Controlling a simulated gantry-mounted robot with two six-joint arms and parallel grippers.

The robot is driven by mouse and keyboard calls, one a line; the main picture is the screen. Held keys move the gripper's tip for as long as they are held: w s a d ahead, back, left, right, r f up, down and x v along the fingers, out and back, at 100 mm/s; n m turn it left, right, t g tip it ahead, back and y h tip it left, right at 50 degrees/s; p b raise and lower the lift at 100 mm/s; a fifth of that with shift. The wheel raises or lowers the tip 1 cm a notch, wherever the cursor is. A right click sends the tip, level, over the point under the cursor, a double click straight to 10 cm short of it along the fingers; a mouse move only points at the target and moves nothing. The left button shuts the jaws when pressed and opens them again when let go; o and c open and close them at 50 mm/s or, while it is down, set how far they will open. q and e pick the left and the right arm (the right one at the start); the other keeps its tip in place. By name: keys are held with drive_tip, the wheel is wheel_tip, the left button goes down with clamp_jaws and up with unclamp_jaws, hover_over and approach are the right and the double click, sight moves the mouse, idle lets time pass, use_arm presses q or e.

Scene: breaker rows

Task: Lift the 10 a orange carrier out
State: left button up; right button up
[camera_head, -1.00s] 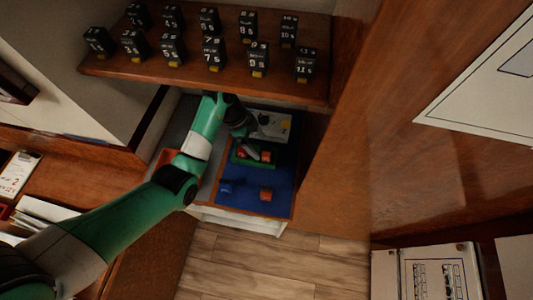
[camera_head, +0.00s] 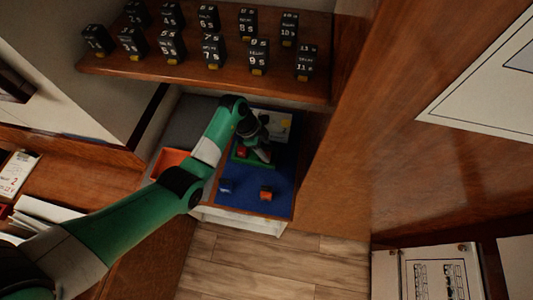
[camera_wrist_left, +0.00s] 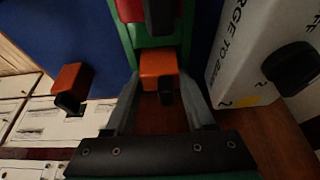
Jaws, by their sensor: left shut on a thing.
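An orange carrier with a black handle (camera_wrist_left: 158,66) sits at the end of the green holder (camera_wrist_left: 124,38) in the left wrist view. The fingers of my left gripper (camera_wrist_left: 162,98) are on either side of it, shut on it. In the head view my left gripper (camera_head: 263,153) is over the green holder (camera_head: 239,162) and hides the held carrier. A red carrier (camera_head: 242,151) stands in the same holder. Another orange carrier (camera_head: 266,193) lies loose on the blue mat (camera_head: 247,205); it also shows in the left wrist view (camera_wrist_left: 72,78). My right gripper is not in view.
A blue carrier (camera_head: 226,186) lies on the mat. A white printed box (camera_head: 275,124) stands behind the holder. An orange tray (camera_head: 169,162) is left of the mat. A wooden shelf (camera_head: 200,82) with several black numbered blocks is above. A wooden panel (camera_head: 350,170) bounds the right.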

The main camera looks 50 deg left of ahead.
sight(267, 147)
use_arm(q)
clamp_jaws()
drive_tip(key=shift+r, duration=0.15)
drive_tip(key=shift+r, duration=0.3)
wheel_tip(267, 147, up, 6)
drive_tip(key=shift+w+r+p, duration=0.1)
drive_tip(key=shift+p, duration=0.3)
drive_tip(key=s+d+p, duration=0.3)
drive_tip(key=s+d, duration=0.8)
drive_tip(key=s, duration=0.3)
drive_tip(key=shift+d, duration=0.15)
drive_tip(key=shift+s, duration=0.1)
